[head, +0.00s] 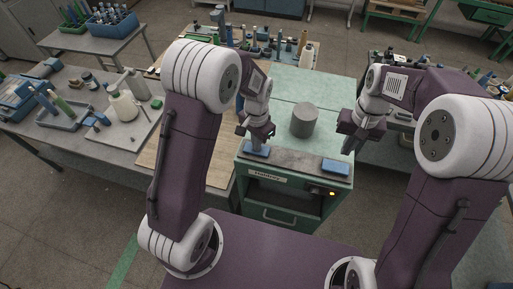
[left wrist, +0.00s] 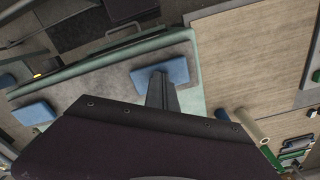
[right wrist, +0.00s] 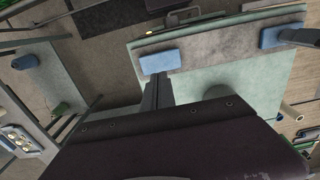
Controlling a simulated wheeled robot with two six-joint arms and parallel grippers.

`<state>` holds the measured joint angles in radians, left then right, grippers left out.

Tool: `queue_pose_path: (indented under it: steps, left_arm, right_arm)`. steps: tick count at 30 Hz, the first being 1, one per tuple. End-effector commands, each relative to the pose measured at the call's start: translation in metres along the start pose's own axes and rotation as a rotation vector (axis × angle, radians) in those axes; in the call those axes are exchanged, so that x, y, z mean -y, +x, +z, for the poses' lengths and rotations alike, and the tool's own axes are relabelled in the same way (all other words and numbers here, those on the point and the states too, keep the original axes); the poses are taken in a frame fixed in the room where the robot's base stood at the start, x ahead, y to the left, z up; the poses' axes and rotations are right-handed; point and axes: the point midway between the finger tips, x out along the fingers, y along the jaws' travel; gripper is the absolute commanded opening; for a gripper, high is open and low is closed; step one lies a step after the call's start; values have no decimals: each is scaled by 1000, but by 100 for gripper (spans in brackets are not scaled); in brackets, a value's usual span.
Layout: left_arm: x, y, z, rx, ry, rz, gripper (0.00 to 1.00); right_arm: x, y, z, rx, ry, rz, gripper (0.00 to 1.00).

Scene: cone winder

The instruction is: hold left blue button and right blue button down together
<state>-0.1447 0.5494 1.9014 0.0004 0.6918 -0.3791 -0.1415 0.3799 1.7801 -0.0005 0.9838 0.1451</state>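The left blue button (head: 257,152) and the right blue button (head: 336,167) sit at the two ends of a grey strip on the front of a green cabinet (head: 280,190). My left gripper (head: 252,141) is shut and empty. Its tip overlaps the left button in the left wrist view (left wrist: 174,72); I cannot tell whether it presses. My right gripper (head: 346,150) is shut and empty, above and behind the right button. In the right wrist view its tip reaches the near edge of that button (right wrist: 160,62); contact cannot be told.
A grey cylinder (head: 303,121) stands on the cabinet top between my grippers. A yellow light (head: 332,194) shows on the cabinet front. Cluttered benches with bottles (head: 123,106) and tools stand at the left and back. The strip between the buttons is clear.

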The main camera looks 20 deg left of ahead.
Motion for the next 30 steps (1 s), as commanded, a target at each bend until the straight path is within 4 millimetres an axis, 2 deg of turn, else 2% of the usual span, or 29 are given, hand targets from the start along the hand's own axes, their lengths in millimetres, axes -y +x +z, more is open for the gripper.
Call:
queue_pose_path:
  steps: [5, 12, 18, 30]
  left_arm:
    - [0, 0, 0, -1, 0, -1, 0]
    - [0, 0, 0, 0, 0, 0, 0]
    - [0, 0, 0, 0, 0, 0, 0]
    - [0, 0, 0, 0, 0, 0, 0]
  right_arm:
    - [1, 5, 0, 0, -4, 0, 0]
    - [1, 37, 1, 1, -3, 0, 0]
    - [1, 53, 0, -2, -3, -1, 0]
    - [1, 55, 0, -4, -3, -1, 0]
